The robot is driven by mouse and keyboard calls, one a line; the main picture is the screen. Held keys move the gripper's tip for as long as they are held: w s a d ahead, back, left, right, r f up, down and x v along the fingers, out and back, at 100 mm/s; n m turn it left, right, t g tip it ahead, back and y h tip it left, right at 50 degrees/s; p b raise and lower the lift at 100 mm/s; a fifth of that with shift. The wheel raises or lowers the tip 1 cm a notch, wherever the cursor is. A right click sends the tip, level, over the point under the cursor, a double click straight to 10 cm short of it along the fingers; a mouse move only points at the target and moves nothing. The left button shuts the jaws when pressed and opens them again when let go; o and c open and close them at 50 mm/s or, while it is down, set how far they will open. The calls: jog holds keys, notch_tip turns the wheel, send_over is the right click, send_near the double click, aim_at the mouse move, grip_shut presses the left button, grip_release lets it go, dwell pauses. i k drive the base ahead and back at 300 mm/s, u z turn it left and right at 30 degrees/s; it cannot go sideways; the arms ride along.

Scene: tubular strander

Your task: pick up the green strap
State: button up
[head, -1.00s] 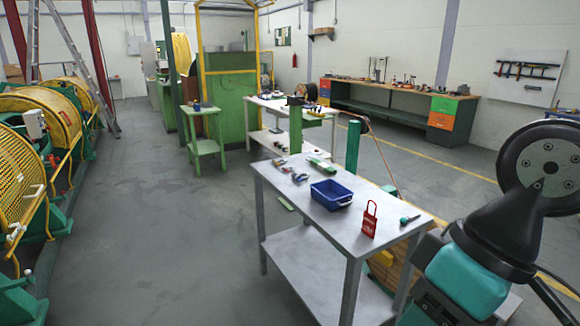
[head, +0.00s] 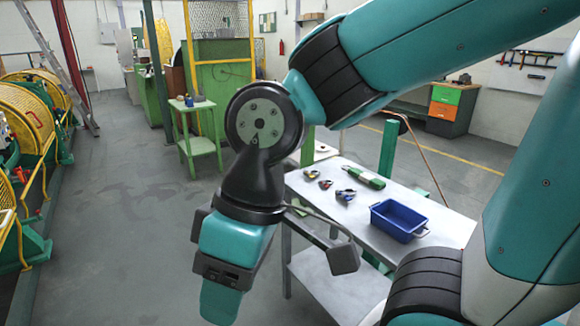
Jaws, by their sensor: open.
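A green item with pale parts (head: 367,177), which looks like the green strap, lies flat near the far edge of the grey metal table (head: 330,262). It is too small to tell its exact form. My gripper (head: 221,302) hangs at the end of my arm, in front and to the left of the table, pointing down. It is open and apart from the green item, with nothing seen in it. Its fingertips are hard to make out.
A blue bin (head: 398,220) stands on the table, nearer than the green item. Several small tools, one with dark handles (head: 345,195), lie to its left. A green side table (head: 197,140) stands further back. The floor (head: 115,210) to the left is clear.

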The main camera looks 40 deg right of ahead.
aim_at(365, 178)
jog(key=z, duration=0.1)
jog(key=i, duration=1.45)
jog(key=z, duration=1.3)
jog(key=i, duration=1.1)
jog(key=z, duration=0.8)
